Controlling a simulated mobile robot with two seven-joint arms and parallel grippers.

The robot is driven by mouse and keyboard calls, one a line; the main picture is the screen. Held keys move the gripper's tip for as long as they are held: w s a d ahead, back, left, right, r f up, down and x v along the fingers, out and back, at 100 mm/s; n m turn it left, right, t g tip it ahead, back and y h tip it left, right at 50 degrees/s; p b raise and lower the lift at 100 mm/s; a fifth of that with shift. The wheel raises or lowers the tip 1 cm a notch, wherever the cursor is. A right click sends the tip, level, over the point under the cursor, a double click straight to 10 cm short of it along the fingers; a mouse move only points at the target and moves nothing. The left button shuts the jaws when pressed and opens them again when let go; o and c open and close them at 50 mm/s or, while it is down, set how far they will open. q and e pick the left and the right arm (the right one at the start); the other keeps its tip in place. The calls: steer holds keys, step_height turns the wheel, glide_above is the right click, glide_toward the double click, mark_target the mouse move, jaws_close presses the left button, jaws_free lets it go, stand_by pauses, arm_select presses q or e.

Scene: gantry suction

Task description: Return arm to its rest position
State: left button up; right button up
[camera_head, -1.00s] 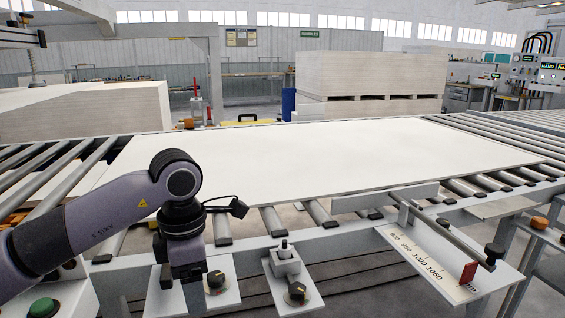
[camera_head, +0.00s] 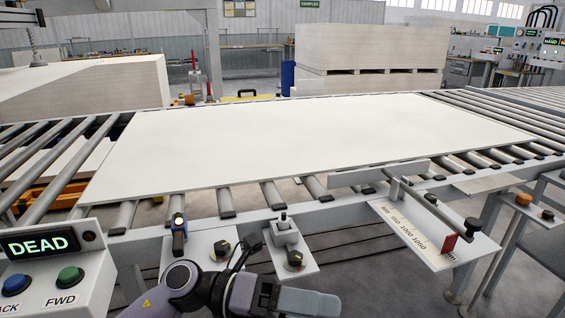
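My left arm comes in low at the bottom of the head view, its wrist bent over to the right. My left gripper (camera_head: 308,302) is at the bottom edge, in front of and below the conveyor's control plates, apart from them. Its fingers are not clear enough to tell open from shut, and it is partly cut off by the frame. A blue-and-dark lever (camera_head: 179,236) with a bright top stands upright on the left control plate, clear of the gripper. My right gripper is not in view.
A large white board (camera_head: 300,145) lies flat on the roller conveyor. A control box (camera_head: 75,290) at left reads "DEAD" and has blue and green buttons. A small toggle lever (camera_head: 283,228), black knobs and a ruler plate (camera_head: 420,235) line the near rail. Open floor lies below right.

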arm_select(q)
steer(key=w+a+r+n+t+h+p, duration=0.15)
steer(key=w+a+n+t, duration=0.35)
steer(key=n+t, duration=1.1)
steer(key=w+a+f+n+t+y+p, duration=0.1)
steer(key=a+f+n+t+y+p, duration=0.1)
steer(key=a+f+n+t+y, duration=0.9)
steer(key=s+a+f+n+g+y+p, duration=0.2)
steer(key=s+a+f+n+g+y, duration=0.4)
steer(key=s+f+n+g, duration=0.6)
step_height(320, 180, down, 3)
steer(key=s+a+n, duration=0.1)
steer(key=a+n, duration=0.1)
steer(key=shift+s+a+r+p, duration=0.15)
steer(key=shift+s+a+p, duration=0.15)
steer(key=shift+s+a, duration=0.1)
